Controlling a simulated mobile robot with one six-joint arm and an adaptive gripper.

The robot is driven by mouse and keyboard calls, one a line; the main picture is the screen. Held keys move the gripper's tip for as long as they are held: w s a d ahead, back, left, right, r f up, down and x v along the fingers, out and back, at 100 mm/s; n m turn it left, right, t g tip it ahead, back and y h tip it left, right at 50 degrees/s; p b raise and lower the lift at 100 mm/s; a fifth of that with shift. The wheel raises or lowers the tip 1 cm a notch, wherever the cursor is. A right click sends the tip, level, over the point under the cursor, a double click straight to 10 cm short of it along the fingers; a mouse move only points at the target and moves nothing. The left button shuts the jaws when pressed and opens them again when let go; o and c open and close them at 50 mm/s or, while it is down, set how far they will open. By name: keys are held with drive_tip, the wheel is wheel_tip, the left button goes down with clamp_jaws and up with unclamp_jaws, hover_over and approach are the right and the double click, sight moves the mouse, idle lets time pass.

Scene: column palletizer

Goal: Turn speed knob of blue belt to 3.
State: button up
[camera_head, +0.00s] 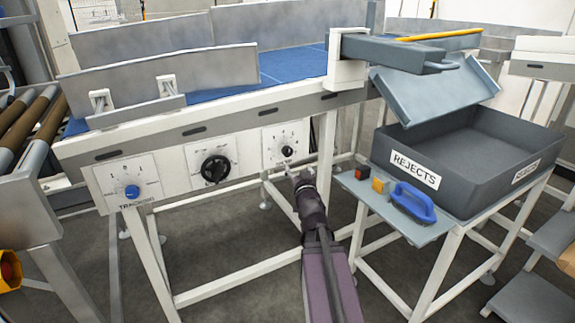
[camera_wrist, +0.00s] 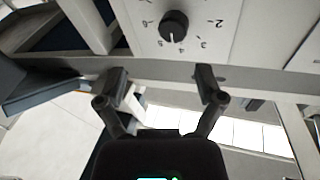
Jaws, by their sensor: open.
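The blue belt (camera_head: 285,66) runs along the top of a white conveyor frame. On its right front panel is a small round black knob (camera_head: 288,151) on a white numbered dial; its label is not legible. The wrist view shows this knob (camera_wrist: 174,25) upside down, with numbers 2 to 6 around it. Its white mark points between 4 and 5, closer to 4. My gripper (camera_head: 297,177) is just below this panel. In the wrist view, my gripper (camera_wrist: 161,76) is open and empty, its two fingers apart, with the knob beyond the fingertips.
A large black knob (camera_head: 215,168) and a blue knob (camera_head: 132,192) are on panels to the left. On the right, a grey REJECTS bin (camera_head: 415,172) stands on a white frame; a shelf before it holds red and orange blocks and a blue-handled tool (camera_head: 412,203).

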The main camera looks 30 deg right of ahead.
sight(289, 154)
drive_tip(key=s+f+n+t+y+b, duration=0.1)
drive_tip(key=f+n+t+y+b, duration=0.1)
drive_tip(key=b, duration=0.1)
drive_tip(key=s+f+n+t+y+b, duration=0.1)
drive_tip(key=s+n+t+y+b, duration=0.1)
drive_tip(key=y+b, duration=0.1)
drive_tip(key=shift+s+d+f+b, duration=0.1)
drive_tip(key=shift+d+f+b, duration=0.3)
drive_tip(key=shift+b, duration=0.05)
drive_tip(key=p+x, duration=0.5)
drive_tip(key=x, duration=0.9)
drive_tip(key=shift+s+a+r, duration=0.1)
drive_tip(key=c, duration=1.1)
